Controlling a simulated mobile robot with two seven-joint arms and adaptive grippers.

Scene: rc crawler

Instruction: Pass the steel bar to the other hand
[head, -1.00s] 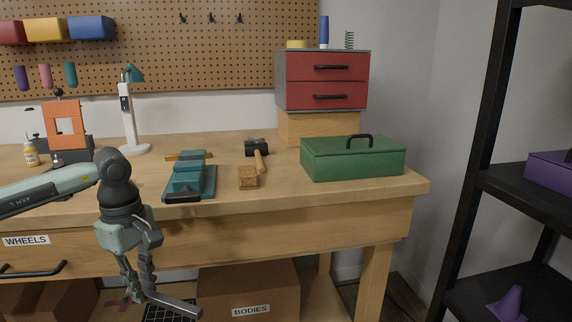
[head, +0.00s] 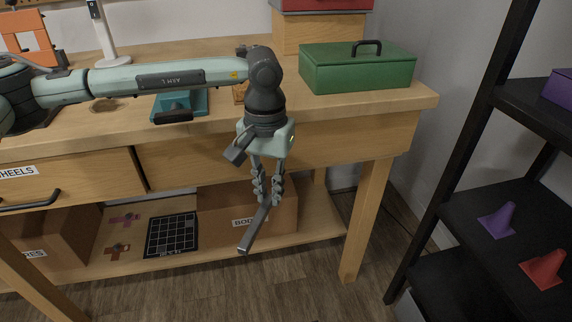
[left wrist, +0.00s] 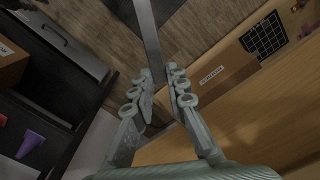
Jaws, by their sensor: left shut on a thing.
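The steel bar (head: 257,228) is a grey, slim bar. My left gripper (head: 266,194) is shut on it in front of the workbench, below the benchtop edge. In the head view the bar hangs tilted, its free end down and to the left. In the left wrist view the bar (left wrist: 149,32) runs up from between the fingers (left wrist: 163,98) to the top edge. The bar's gripped end is partly hidden by the fingers. My right gripper is in neither view.
The wooden workbench (head: 330,120) carries a green toolbox (head: 357,70) and a teal vise (head: 180,105). Cardboard boxes and a black grid mat (head: 172,236) are on its lower shelf. A black rack (head: 480,195) with cones stands at right. Floor between is clear.

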